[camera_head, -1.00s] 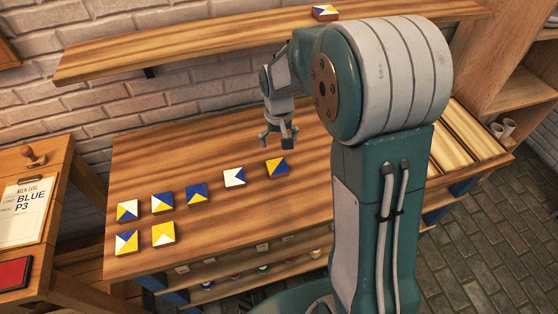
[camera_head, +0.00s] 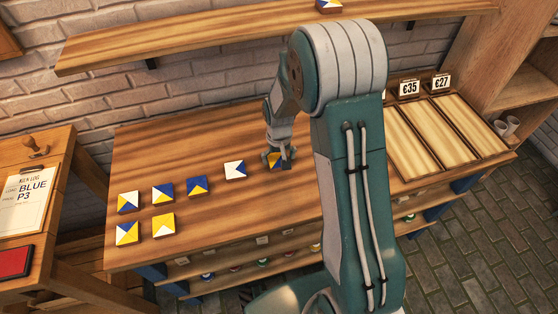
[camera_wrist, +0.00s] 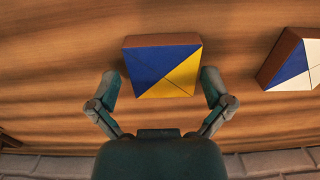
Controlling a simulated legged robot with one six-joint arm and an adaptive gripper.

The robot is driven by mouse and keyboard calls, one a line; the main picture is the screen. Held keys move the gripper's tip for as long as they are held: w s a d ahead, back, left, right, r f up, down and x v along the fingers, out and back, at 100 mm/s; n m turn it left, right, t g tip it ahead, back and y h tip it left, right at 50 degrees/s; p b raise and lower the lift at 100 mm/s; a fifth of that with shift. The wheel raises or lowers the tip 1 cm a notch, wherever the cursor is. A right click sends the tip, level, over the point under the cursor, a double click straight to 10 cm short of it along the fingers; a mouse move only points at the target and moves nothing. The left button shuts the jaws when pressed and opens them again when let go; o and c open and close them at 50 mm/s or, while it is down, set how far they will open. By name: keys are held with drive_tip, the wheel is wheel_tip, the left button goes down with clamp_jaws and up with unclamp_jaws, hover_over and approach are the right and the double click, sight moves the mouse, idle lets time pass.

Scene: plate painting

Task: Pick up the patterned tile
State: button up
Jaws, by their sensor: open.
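Several square patterned tiles lie on the wooden workbench (camera_head: 240,205). My gripper (camera_wrist: 163,88) is open over the rightmost tile of the back row. In the wrist view this blue and yellow tile (camera_wrist: 162,66) lies between and slightly beyond the fingertips, with a clear gap at the left one. In the head view the tile (camera_head: 273,160) is partly hidden by the gripper. A blue and white tile (camera_wrist: 296,62) lies to its right in the wrist view. Other tiles are a mostly white one (camera_head: 235,170), a blue-yellow one (camera_head: 197,186) and a yellow-white one (camera_head: 163,225).
A wall shelf (camera_head: 200,48) above the bench holds another tile (camera_head: 329,5). Wooden trays (camera_head: 415,145) with price cards stand at the bench's right. A side table (camera_head: 50,225) at left carries a clipboard, stamp and red pad. The bench behind the tiles is clear.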

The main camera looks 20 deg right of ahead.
drive_tip(key=shift+a, duration=0.3)
drive_tip(key=shift+c, duration=1.3)
drive_tip(key=c, duration=0.5)
drive_tip(key=shift+d, duration=0.2)
drive_tip(key=shift+c, duration=1.1)
